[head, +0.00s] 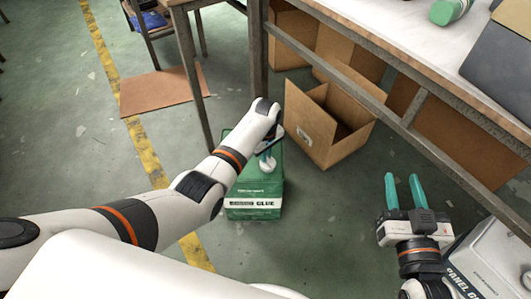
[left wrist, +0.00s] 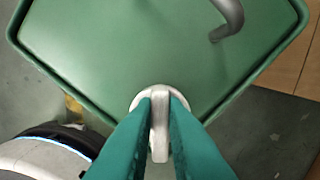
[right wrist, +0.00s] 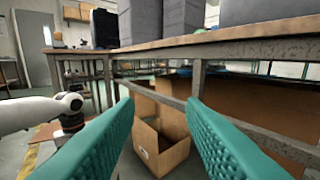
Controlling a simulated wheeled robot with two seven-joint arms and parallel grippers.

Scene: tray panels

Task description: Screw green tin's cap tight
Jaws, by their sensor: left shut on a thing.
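The green tin (head: 254,188) stands upright on the floor below my left arm and bears a label that reads GLUE. Its green top (left wrist: 130,45) fills most of the left wrist view, with a grey curved handle (left wrist: 231,18) on it. The cap (left wrist: 159,125) is light grey with a raised bar across it and sits near one corner of the top. My left gripper (left wrist: 159,108) is shut on the cap's bar, one teal finger on each side. My right gripper (head: 405,190) is open and empty, off to the right of the tin.
An open cardboard box (head: 325,135) stands on the floor right of the tin, beneath a workbench (head: 400,60). A white container (head: 490,255) with a PANEL label is at the lower right. A flat brown sheet (head: 165,90) lies at the left. Floor between tin and right gripper is clear.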

